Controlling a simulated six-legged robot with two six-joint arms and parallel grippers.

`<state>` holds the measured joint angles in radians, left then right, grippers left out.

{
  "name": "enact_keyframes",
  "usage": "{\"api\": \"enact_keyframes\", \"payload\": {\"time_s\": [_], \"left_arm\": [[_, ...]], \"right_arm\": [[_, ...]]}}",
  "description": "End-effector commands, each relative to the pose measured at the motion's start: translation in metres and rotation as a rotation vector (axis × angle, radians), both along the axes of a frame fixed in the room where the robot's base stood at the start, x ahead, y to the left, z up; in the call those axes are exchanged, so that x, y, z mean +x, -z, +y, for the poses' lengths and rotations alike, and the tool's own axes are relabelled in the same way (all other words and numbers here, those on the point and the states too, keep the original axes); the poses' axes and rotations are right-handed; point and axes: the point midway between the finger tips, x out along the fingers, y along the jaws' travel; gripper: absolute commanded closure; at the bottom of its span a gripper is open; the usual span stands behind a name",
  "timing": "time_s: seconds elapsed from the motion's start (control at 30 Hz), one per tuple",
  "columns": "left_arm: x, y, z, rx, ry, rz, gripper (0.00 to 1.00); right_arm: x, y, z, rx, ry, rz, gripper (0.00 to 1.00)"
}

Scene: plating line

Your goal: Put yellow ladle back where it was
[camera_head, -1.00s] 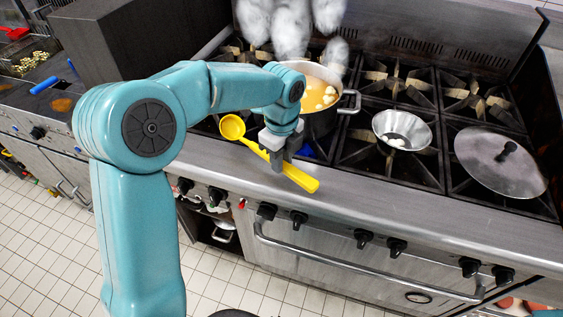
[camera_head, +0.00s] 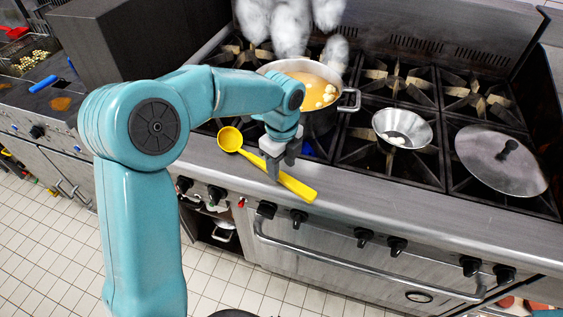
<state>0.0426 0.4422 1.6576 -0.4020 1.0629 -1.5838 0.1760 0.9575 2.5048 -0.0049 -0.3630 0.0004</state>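The yellow ladle (camera_head: 298,187) lies slantwise along the steel front ledge of the stove, its round bowl at the left and its handle end at the lower right. My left gripper (camera_head: 279,171) reaches down over the ladle's handle, with one finger in front of it and the other behind it. It looks shut on the handle and hides part of it. The ladle is at or just above the ledge; contact is hard to tell. My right gripper is not in view.
A steaming pot of orange soup with pale pieces (camera_head: 313,76) stands behind the gripper. A steel bowl (camera_head: 402,128) and a round lid (camera_head: 500,160) rest on the burners to the right. The front ledge (camera_head: 390,205) is clear to the right of the ladle.

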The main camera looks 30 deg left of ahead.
Motion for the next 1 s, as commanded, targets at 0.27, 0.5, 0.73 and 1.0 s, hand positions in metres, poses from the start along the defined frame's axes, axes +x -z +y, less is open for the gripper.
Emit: {"api": "enact_keyframes", "payload": {"time_s": [0.27, 0.5, 0.73, 1.0], "left_arm": [[0.001, -0.02, 0.0, 0.0, -0.001, -0.005, 0.49], [0.001, -0.077, 0.0, 0.0, 0.001, -0.006, 0.49], [0.001, -0.119, 0.0, -0.001, 0.0, -0.004, 0.49], [0.0, -0.131, 0.0, 0.0, 0.0, 0.0, 0.49]], "right_arm": [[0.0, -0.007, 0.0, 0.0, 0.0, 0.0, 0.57], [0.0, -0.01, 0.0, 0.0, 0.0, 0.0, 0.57], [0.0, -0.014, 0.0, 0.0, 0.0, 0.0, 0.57], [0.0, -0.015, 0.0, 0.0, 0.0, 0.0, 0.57]]}}
